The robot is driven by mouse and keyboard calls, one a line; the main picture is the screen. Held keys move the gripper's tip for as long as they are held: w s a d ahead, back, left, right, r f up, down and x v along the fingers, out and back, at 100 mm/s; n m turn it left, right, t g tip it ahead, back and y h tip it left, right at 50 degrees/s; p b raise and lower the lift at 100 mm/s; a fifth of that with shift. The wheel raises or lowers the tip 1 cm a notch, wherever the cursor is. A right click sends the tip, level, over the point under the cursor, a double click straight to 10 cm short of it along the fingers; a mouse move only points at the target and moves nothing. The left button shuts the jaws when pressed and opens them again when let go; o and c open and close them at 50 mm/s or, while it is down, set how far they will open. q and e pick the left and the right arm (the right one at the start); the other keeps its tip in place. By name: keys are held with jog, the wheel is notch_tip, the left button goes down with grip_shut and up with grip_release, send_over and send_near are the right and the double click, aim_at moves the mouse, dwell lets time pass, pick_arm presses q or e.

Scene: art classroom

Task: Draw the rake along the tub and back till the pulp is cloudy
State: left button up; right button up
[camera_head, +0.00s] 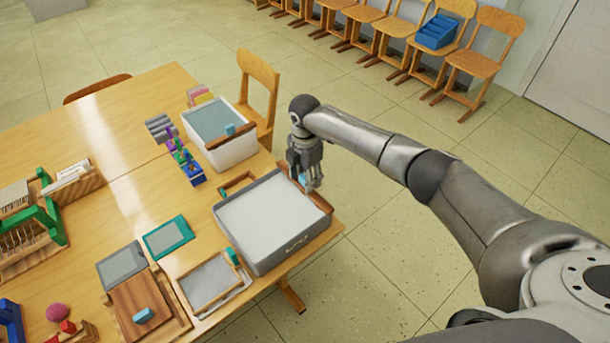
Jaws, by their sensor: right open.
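The grey tub (262,262) stands at the near right corner of the wooden table, filled with smooth, pale pulp (268,215). The rake (318,199) appears as a brown wooden bar along the tub's right end, with a light blue grip partly hidden by my gripper. My right gripper (309,184) points down at this grip with its fingers open; I cannot tell whether they touch it. My left gripper is out of view.
A white tub (232,155) with grey-green contents and a wooden bar stands behind. A framed screen (209,284) lies close to the grey tub's left. A green-framed panel (168,237), wooden boards and racks fill the table's left. A chair (259,82) stands behind the table.

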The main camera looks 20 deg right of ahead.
jog(key=shift+a+r, duration=0.1)
jog(key=shift+r, duration=0.2)
notch_tip(320, 180, up, 11)
jog(key=shift+r, duration=0.2)
jog(key=shift+f, duration=0.1)
dwell(0.4)
